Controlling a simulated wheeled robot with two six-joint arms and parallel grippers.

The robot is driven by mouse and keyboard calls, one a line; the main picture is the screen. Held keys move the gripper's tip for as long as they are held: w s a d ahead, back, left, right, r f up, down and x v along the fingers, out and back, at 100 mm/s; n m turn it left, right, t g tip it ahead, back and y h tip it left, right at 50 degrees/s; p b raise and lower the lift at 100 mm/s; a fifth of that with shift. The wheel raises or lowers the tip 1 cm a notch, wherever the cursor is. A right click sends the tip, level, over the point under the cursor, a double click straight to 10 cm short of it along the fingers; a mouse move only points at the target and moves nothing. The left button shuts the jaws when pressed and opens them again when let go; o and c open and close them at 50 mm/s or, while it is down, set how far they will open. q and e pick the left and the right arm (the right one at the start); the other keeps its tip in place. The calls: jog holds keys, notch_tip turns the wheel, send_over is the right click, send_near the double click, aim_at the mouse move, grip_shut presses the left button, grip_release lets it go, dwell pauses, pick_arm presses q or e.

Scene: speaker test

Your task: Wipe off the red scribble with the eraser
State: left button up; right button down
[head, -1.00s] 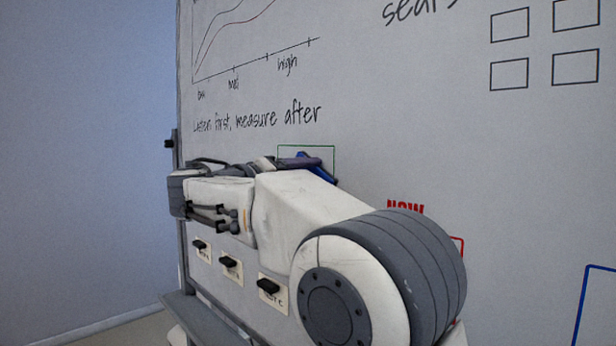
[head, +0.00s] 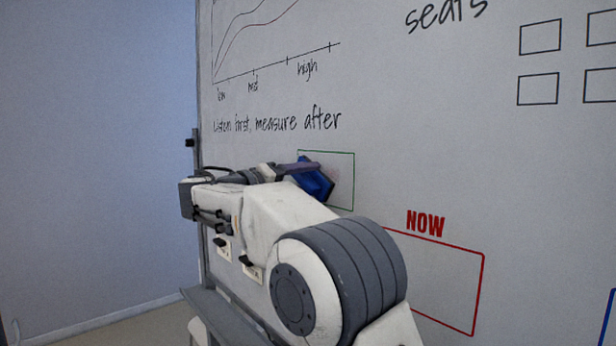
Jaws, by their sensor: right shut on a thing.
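A blue eraser (head: 317,181) is in my right gripper (head: 300,170), which is shut on it. The eraser is at the whiteboard (head: 440,150), over the left and middle part of a green outlined box (head: 354,180). I cannot tell whether it touches the board. A faint reddish trace shows inside the box near its top; no clear red scribble is visible, and the eraser and my right arm hide part of the box. My left gripper is not in view.
Below the box, small labels with black clips (head: 246,261) are partly hidden by my arm. A red box headed NOW (head: 425,223) is drawn to the right. Black writing and a graph (head: 270,60) are above. A grey ledge (head: 215,305) runs along the board's bottom.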

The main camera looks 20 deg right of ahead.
jog(key=shift+b+v, duration=0.4)
jog(key=shift+v, duration=2.65)
jog(key=shift+w, duration=0.1)
jog(key=v, duration=0.3)
jog(key=shift+w, duration=0.1)
jog(key=b+x, duration=0.1)
jog(key=x, duration=0.4)
jog(key=shift+d+f, duration=0.1)
jog(key=shift+d, duration=0.05)
jog(key=shift+b+x, duration=0.4)
jog(key=shift+x, duration=0.45)
